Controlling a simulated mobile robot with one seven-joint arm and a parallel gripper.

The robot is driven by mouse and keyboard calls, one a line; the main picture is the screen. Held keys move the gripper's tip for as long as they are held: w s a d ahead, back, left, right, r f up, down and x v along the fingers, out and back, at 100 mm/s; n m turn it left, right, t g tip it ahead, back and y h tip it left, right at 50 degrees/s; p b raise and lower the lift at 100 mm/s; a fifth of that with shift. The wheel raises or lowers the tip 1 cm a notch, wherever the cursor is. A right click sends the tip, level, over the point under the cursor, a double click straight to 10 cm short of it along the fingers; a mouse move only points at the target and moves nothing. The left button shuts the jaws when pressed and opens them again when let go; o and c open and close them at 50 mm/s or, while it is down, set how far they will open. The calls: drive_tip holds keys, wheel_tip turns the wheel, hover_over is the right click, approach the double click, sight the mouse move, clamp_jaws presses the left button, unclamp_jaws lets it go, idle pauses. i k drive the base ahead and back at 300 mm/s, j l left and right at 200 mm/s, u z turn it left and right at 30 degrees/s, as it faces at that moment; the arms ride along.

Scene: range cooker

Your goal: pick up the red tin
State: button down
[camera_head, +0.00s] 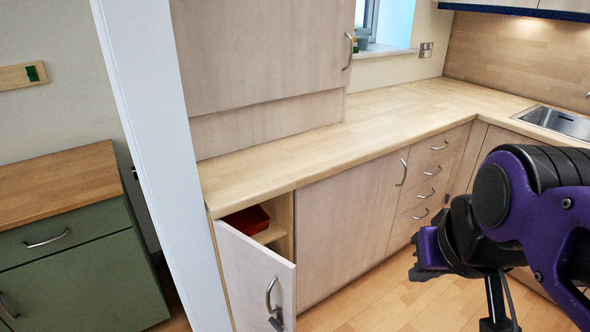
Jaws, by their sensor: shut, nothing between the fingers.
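The red tin (247,220) is a red, box-like thing inside the open base cabinet on the left. It sits on a shelf just below the worktop, and only part of it shows past the cabinet door (243,273). The door stands partly open and hides the lower inside. My gripper (420,267) is at the end of my purple and black arm at right, shut and empty. In the picture it is right of the tin and well apart from it, in front of the drawers. Its fingers are small and hard to make out.
The wooden worktop (330,148) is clear and runs back to a sink (555,121). A white post (150,140) stands left of the cabinet. A green cabinet (75,250) is at far left. Wooden floor (375,300) lies open in front of the closed cupboards.

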sight(251, 220)
drive_tip(key=i+l+u, duration=0.35)
drive_tip(key=l, duration=0.2)
drive_tip(key=i+l+u, duration=0.2)
drive_tip(key=l+u, duration=0.15)
drive_tip(key=l, duration=0.25)
drive_tip(key=i+l+u, duration=0.5)
drive_tip(key=l, duration=0.25)
drive_tip(key=i+l+u, duration=0.1)
drive_tip(key=l+u, duration=0.55)
drive_tip(key=u, duration=0.15)
drive_tip(key=i+j+z, duration=0.1)
drive_tip(key=i+z, duration=0.25)
drive_tip(key=i, duration=0.05)
